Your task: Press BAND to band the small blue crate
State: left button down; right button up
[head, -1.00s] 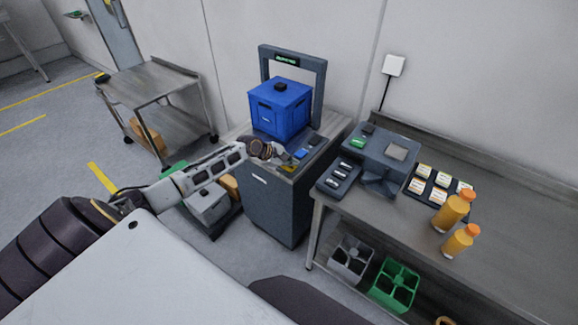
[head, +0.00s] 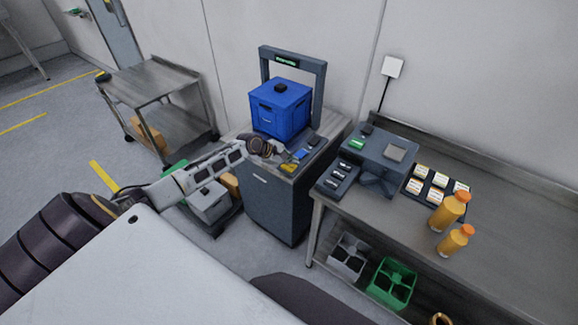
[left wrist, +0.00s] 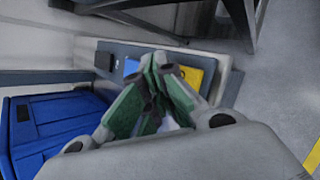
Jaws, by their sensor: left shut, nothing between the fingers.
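The small blue crate (head: 280,110) sits upright on the banding machine (head: 275,205), under its dark arch (head: 320,90). A small black item lies on its lid. On the machine's front-right top are a yellow pad (head: 289,167), a blue pad (head: 301,154) and a dark block (head: 314,139); no label is readable. My left gripper (head: 282,153) is shut and empty, over the panel in front of the crate. In the left wrist view its fingertips (left wrist: 160,68) point between the blue pad (left wrist: 131,66) and the yellow pad (left wrist: 194,76), partly covering the yellow one. Contact cannot be told.
A steel bench (head: 500,230) at right holds a dark device (head: 380,155), labelled cards and two orange bottles. Grey and green bins (head: 393,282) stand below. A steel cart (head: 165,90) stands at back left. Floor between cart and machine is partly clear.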

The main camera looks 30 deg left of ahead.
aim_at(290, 167)
pick_arm(q)
jog(key=shift+r+p, duration=0.9)
jog(key=shift+r, duration=1.65)
